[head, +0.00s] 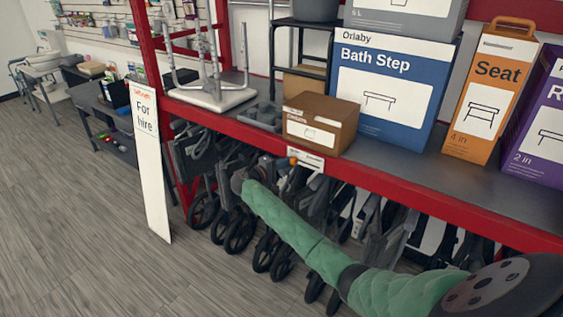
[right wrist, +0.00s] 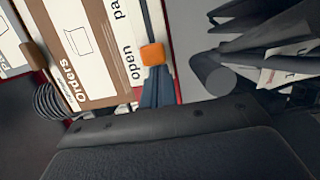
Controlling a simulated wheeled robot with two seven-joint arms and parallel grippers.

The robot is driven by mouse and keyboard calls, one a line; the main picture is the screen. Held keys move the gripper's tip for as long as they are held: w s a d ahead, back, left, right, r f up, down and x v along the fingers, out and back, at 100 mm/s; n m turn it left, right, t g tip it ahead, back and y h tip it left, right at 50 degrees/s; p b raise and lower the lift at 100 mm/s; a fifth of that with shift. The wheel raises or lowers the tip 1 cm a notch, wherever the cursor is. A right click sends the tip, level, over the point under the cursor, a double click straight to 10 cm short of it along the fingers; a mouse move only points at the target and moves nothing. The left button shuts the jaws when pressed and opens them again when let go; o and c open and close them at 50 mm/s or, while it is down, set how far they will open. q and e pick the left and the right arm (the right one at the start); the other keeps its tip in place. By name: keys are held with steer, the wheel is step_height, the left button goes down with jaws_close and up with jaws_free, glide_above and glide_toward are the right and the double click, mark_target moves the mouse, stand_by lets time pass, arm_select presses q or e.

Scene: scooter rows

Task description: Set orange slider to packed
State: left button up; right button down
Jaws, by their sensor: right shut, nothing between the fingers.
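The orange slider (head: 293,161) is a small knob at the left part of a white label strip (head: 312,161) on the red shelf edge. A word starting "pa" (right wrist: 121,12) is cut off at the top. My right gripper (head: 241,181) is shut and empty, below the shelf edge and left of the slider, apart from it in the picture. Its fingertips are hard to make out. My left gripper is not in view.
A cardboard Orders box (head: 320,124) stands on the shelf above the slider. Blue Bath Step (head: 391,89) and orange Seat (head: 489,95) boxes stand to its right. Several folded scooters (head: 240,230) fill the space below. A For hire sign (head: 150,165) stands left. Left floor is clear.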

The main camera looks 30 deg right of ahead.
steer(key=s+d, duration=0.1)
steer(key=s, duration=0.3)
steer(key=s+d, duration=0.1)
steer(key=s, duration=0.1)
steer(key=shift+s+d+p, duration=0.15)
steer(key=shift+d+p, duration=0.15)
steer(key=shift+p, duration=0.05)
steer(key=shift+s+d, duration=0.15)
steer(key=shift+s, duration=0.35)
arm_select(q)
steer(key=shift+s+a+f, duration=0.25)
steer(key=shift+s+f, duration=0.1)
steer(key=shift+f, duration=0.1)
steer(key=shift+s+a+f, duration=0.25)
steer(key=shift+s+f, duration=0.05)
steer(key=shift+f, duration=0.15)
arm_select(e)
steer(key=shift+d, duration=0.1)
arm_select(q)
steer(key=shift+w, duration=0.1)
